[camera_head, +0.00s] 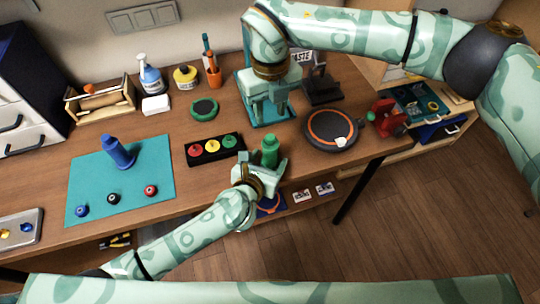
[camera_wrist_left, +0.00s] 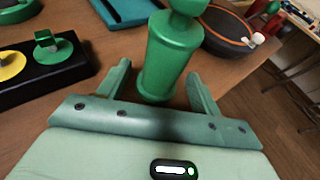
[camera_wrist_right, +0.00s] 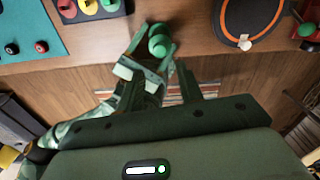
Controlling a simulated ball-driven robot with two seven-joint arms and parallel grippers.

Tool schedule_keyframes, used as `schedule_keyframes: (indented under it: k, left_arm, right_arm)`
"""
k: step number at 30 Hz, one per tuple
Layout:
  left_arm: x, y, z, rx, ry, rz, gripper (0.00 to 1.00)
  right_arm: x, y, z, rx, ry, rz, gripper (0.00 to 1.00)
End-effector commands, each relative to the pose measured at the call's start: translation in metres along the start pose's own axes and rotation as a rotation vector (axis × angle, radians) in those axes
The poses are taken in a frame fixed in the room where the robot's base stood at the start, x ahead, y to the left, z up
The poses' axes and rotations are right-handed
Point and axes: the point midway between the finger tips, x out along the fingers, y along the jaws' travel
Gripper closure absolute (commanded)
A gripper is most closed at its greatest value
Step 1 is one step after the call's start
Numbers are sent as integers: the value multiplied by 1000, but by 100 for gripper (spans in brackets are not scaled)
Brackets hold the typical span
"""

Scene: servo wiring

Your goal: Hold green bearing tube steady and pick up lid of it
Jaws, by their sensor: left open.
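The green bearing tube (camera_head: 270,150) stands upright near the table's front edge, its narrower green lid on top; the lid shows partly in the left wrist view (camera_wrist_left: 188,5). My left gripper (camera_head: 268,171) is open, with one finger on each side of the tube body (camera_wrist_left: 165,62); I cannot tell whether they touch it. My right gripper (camera_head: 270,111) hangs above and behind the tube, fingers pointing down. It looks open and empty. In the right wrist view, the tube and lid (camera_wrist_right: 158,42) appear from above, beyond the fingers.
A black block (camera_head: 213,157) with red, yellow and green knobs lies left of the tube. A round black pad with an orange ring (camera_head: 330,130) lies right. A blue tube (camera_head: 118,152) stands on a teal mat (camera_head: 90,170). The table's front edge is close to the tube.

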Motion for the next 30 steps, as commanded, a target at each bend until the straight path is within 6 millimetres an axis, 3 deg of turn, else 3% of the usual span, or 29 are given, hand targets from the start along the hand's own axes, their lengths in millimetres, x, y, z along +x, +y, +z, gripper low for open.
schedule_keyframes:
  k: [6,15,21,22,24,26,29,30]
  left_arm:
    - [20,0,0,1,-1,0,35]
    - [22,0,0,1,0,0,35]
    - [22,0,0,1,0,0,86]
    - [22,0,0,1,0,0,86]
    - [22,0,0,1,0,0,86]
    - [22,0,0,1,0,0,86]
    - [22,0,0,2,0,0,86]
    - [22,0,0,1,0,0,86]
  right_arm:
    - [0,0,0,0,0,0,64]
    - [0,0,0,0,0,0,64]
    - [0,0,0,0,0,0,64]
    - [0,0,0,0,0,0,64]
    - [0,1,0,-2,1,5,52]
    - [3,8,-2,-13,5,34,52]
    - [11,38,-12,-62,20,178,52]
    - [13,59,-19,-90,26,279,52]
